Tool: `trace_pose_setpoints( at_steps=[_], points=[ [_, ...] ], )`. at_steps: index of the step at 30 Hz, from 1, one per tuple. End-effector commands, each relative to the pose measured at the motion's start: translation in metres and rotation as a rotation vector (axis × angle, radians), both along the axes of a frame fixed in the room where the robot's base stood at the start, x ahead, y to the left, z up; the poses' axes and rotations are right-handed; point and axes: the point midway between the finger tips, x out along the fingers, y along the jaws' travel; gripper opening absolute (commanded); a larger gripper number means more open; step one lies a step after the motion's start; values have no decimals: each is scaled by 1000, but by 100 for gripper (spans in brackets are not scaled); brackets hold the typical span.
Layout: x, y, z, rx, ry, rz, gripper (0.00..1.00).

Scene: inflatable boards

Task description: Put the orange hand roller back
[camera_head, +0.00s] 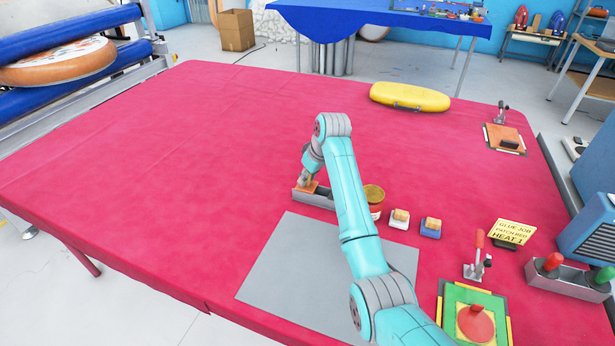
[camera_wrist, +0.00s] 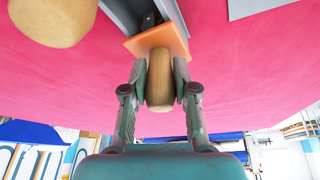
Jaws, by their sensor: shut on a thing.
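The orange hand roller has a tan wooden handle and a flat orange part (camera_wrist: 180,40). My gripper (camera_wrist: 159,86) is shut on the handle in the wrist view. The orange part is at the open end of a long grey metal holder (camera_wrist: 121,14); whether it rests in it or is just above it, I cannot tell. In the head view my gripper (camera_head: 306,178) points down over the grey holder (camera_head: 318,201), with a bit of the orange roller (camera_head: 312,186) showing below the fingers. The roller's working end is hidden.
A round tin (camera_head: 375,196) and two small blocks (camera_head: 399,219) stand right of the holder. A grey sheet (camera_head: 290,265) lies in front. A yellow inflatable (camera_head: 410,97) lies at the back. The left of the red table (camera_head: 150,170) is clear.

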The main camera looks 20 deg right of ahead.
Motion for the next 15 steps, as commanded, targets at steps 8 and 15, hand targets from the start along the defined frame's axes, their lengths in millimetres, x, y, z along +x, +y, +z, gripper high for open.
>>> trace_pose_setpoints(
  at_steps=[8,15],
  points=[
    [0,0,-1,0,-1,0,0],
    [0,0,-3,0,0,0,0]
  ],
)
